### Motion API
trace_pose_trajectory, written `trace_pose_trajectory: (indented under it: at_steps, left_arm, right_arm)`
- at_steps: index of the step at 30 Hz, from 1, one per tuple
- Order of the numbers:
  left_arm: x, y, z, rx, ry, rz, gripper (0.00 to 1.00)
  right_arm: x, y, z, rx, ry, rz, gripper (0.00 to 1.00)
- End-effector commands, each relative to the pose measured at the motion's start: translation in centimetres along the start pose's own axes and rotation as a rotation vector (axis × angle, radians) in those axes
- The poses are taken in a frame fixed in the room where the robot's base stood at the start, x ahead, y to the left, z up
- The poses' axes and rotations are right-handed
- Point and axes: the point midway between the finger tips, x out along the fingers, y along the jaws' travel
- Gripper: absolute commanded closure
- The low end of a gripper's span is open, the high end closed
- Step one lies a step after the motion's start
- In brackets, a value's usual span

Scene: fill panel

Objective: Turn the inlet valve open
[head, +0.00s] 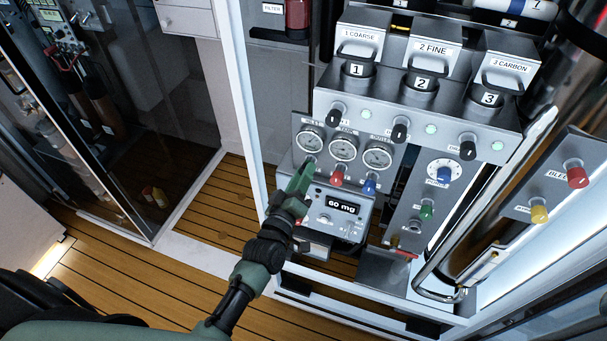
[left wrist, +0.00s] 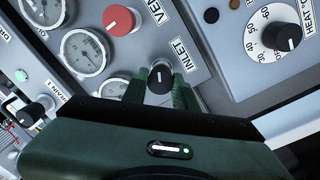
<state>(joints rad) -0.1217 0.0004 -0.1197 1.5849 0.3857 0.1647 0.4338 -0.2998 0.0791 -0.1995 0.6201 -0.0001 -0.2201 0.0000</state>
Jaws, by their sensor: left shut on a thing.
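The inlet valve is a black knob (left wrist: 160,80) next to the INLET label (left wrist: 185,53) on the grey panel. In the left wrist view it sits between the two green fingers of my left gripper (left wrist: 160,88), which is shut on it. A short white mark shows on the knob's face. In the head view my left gripper (head: 303,177) reaches the panel below the leftmost gauge (head: 311,139) and hides the knob. My right gripper is not in view.
The red vent knob (left wrist: 119,19) is close beside the left gripper; it also shows in the head view (head: 337,176). A blue knob (head: 369,184) is further right. A display reading 60 mg (head: 342,201) is just below. A white frame post (head: 246,95) stands left of the panel.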

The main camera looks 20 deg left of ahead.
Motion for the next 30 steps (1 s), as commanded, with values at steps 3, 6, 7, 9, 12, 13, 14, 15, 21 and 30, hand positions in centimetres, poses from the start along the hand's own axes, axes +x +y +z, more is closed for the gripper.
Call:
trace_pose_trajectory:
  at_steps: [3, 6, 7, 9, 12, 13, 14, 15, 21, 30]
  left_arm:
    - [-0.1, -0.2, 0.1, -0.007, -0.003, -0.004, 1.00]
    - [-0.1, -0.2, 0.2, -0.008, -0.003, -0.004, 1.00]
    - [-0.1, -0.2, 0.2, -0.007, -0.003, -0.004, 1.00]
    - [-0.1, -0.2, 0.2, -0.007, -0.004, -0.004, 1.00]
    - [-0.1, -0.2, 0.2, -0.006, -0.004, -0.004, 1.00]
    - [-0.1, -0.2, 0.2, -0.006, -0.004, -0.004, 0.67]
    - [-0.1, -0.2, 0.2, -0.006, -0.004, -0.004, 0.58]
    - [-0.1, -0.2, 0.2, -0.006, -0.004, -0.004, 0.51]
    - [-0.1, -0.1, 0.1, -0.006, -0.002, -0.002, 0.51]
    - [-2.3, -0.3, 0.3, -0.006, -0.003, -0.004, 0.51]
  right_arm:
    - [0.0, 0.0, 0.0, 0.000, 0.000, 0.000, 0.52]
    - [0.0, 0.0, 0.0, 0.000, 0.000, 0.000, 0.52]
    - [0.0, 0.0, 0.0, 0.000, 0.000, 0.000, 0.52]
    - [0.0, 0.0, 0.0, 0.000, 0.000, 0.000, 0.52]
    - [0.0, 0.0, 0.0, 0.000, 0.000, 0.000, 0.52]
    - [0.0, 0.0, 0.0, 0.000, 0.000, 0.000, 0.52]
    - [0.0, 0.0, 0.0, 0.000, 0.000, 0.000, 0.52]
    - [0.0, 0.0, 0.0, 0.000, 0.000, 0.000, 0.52]
    - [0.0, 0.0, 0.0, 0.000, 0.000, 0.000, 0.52]
    - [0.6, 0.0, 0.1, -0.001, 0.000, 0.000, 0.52]
